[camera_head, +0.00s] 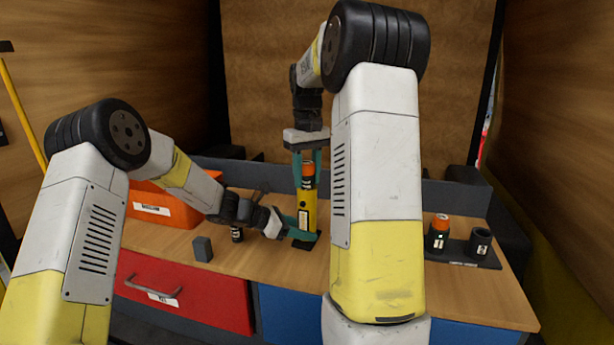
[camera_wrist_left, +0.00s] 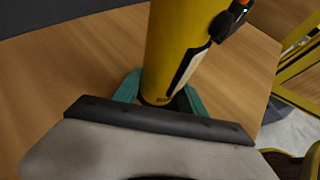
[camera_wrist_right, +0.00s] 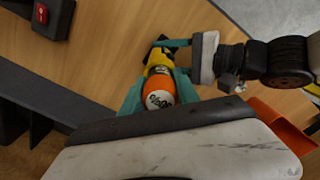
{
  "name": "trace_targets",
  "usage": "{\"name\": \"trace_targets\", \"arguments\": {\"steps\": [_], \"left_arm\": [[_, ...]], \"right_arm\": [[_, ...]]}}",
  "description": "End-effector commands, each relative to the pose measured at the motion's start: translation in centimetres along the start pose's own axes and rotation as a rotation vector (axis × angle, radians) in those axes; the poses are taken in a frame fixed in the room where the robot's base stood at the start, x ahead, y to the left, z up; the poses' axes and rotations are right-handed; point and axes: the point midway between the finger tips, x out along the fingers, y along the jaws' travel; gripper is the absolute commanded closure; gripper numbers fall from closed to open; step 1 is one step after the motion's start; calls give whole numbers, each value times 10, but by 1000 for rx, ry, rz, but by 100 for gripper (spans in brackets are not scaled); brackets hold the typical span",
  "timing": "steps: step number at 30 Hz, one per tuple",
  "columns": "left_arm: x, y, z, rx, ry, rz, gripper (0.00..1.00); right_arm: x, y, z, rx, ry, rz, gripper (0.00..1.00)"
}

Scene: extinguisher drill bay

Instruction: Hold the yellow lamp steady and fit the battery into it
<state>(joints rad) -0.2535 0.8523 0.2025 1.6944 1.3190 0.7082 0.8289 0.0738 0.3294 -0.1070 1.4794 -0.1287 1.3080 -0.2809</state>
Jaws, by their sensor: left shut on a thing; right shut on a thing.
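The yellow lamp (camera_head: 307,208) stands upright on the wooden workbench; it also shows in the left wrist view (camera_wrist_left: 178,50). My left gripper (camera_head: 303,235) is shut around the lamp's lower part, its teal fingers on either side in the left wrist view (camera_wrist_left: 158,97). A battery with an orange and black body (camera_head: 308,170) is upright at the lamp's top, in line with it. My right gripper (camera_head: 308,160) is shut on the battery from above. In the right wrist view the battery's orange and white end (camera_wrist_right: 158,92) sits between the fingers. How deep the battery sits is unclear.
An orange bin (camera_head: 165,210) stands at the left. A small grey block (camera_head: 203,249) and a dark cylinder (camera_head: 237,234) are left of the lamp. At the right, a black holder carries another orange-topped battery (camera_head: 438,230) and a black cup (camera_head: 480,243). Drawers are below the bench top.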

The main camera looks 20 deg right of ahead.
Motion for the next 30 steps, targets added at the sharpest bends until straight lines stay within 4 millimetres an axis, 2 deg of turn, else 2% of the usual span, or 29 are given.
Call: {"name": "trace_targets", "arguments": {"steps": [6,7,10,11,22,26,30], "left_arm": [[0,0,0,0,-1,0,74],[0,0,0,0,-1,0,74],[0,0,0,0,-1,0,74],[0,0,0,0,-1,0,74],[0,0,0,0,-1,0,74],[0,0,0,0,-1,0,74],[0,0,0,0,-1,0,74]], "right_arm": [[5,0,0,0,-1,0,100],[5,0,0,0,-1,0,61],[5,0,0,0,-1,0,42],[5,0,0,0,-1,0,38],[1,0,0,0,1,0,38],[-17,0,-1,0,4,1,38],[-46,0,-2,0,4,1,38]]}}
